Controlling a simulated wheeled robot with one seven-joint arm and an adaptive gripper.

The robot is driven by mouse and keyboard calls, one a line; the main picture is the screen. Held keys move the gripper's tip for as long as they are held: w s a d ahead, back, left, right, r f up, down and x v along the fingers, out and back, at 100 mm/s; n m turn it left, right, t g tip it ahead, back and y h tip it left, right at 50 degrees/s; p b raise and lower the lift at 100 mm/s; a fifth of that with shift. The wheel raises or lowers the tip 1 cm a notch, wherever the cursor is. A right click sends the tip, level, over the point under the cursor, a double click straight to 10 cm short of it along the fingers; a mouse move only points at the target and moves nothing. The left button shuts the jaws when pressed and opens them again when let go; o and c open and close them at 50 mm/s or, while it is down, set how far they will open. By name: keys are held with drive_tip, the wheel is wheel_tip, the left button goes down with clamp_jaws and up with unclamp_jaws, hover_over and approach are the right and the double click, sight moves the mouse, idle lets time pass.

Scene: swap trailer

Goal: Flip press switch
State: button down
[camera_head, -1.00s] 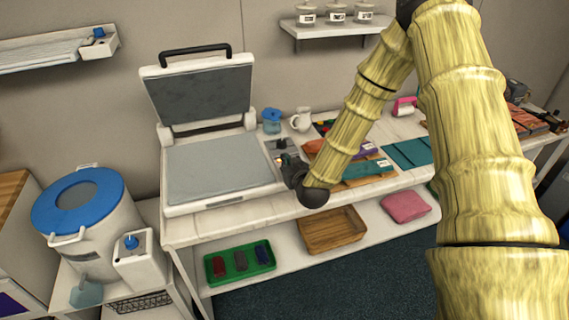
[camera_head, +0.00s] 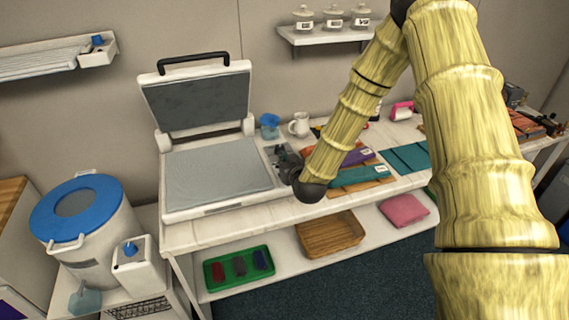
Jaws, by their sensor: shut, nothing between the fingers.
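The press (camera_head: 222,178) stands open on the white table, its dark upper plate (camera_head: 200,100) raised at the back and its grey lower plate flat. A small control panel (camera_head: 270,153) sits at the press's right side; its switch is too small and too covered to make out. My gripper (camera_head: 281,157) is at this panel, pointing away from me and shut with nothing in it. The dark wrist partly hides the panel, and I cannot tell whether the fingertips touch the switch.
Folded cloths (camera_head: 358,176) lie right of my gripper. A blue-topped container (camera_head: 269,121) and a white jug (camera_head: 299,124) stand behind the panel. A wooden tray (camera_head: 330,232) and a green tray (camera_head: 238,282) are on the lower shelf. A blue-lidded drum (camera_head: 100,232) stands left.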

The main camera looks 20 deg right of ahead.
wheel_tip(320, 180, up, 2)
drive_tip(key=shift+w+p, duration=0.15)
drive_tip(key=shift+p, duration=0.15)
drive_tip(key=shift+s+f+b, duration=0.1)
drive_tip(key=shift+s+b, duration=0.25)
drive_tip(key=r+b+v, duration=0.1)
drive_tip(key=b+v, duration=0.2)
drive_tip(key=v, duration=0.6)
